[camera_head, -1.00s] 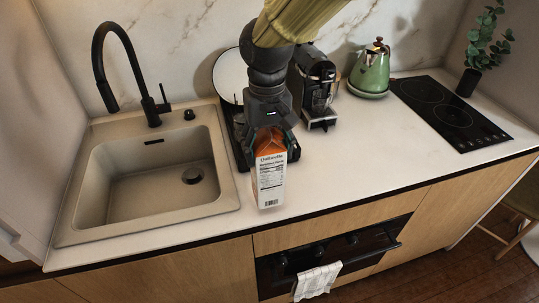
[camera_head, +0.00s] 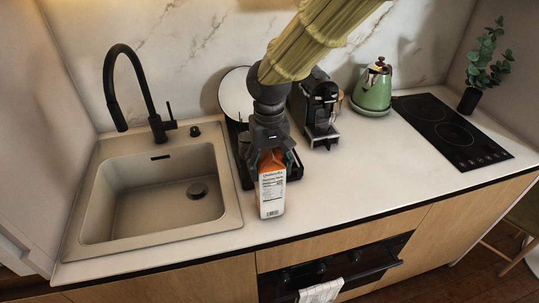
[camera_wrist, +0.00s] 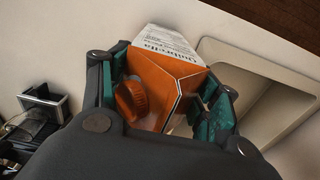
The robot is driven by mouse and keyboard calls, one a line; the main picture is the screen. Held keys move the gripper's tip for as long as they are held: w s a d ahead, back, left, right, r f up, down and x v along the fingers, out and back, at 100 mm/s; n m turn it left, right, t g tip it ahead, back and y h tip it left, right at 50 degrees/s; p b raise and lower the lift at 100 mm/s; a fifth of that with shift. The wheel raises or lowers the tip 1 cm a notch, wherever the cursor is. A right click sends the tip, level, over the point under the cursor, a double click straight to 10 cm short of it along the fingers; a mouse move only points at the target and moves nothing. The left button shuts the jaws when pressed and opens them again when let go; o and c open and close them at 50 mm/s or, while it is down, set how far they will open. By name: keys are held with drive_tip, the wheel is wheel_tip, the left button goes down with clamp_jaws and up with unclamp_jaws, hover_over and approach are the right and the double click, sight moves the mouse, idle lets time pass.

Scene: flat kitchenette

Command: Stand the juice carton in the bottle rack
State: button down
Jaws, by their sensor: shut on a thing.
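The juice carton (camera_head: 271,193) is white with an orange top and printed text. It is upright at the front of the counter, right of the sink; I cannot tell whether its base touches the counter. My gripper (camera_head: 272,153) is shut on its top from above. In the wrist view, the carton (camera_wrist: 170,45) with its orange cap sits between the two teal-padded fingers of my gripper (camera_wrist: 165,92). A black rack (camera_head: 296,172) is just behind the carton, partly hidden by my arm; I cannot tell its compartments.
The sink (camera_head: 160,195) with a black tap (camera_head: 140,85) lies left. A round white plate (camera_head: 236,95) stands behind my arm. A coffee machine (camera_head: 321,110), green kettle (camera_head: 372,88) and hob (camera_head: 452,130) are to the right. The counter right of the carton is clear.

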drive_tip(key=shift+f, duration=0.15)
drive_tip(key=shift+c, duration=1.8)
unclamp_jaws()
drive_tip(key=shift+s, duration=0.1)
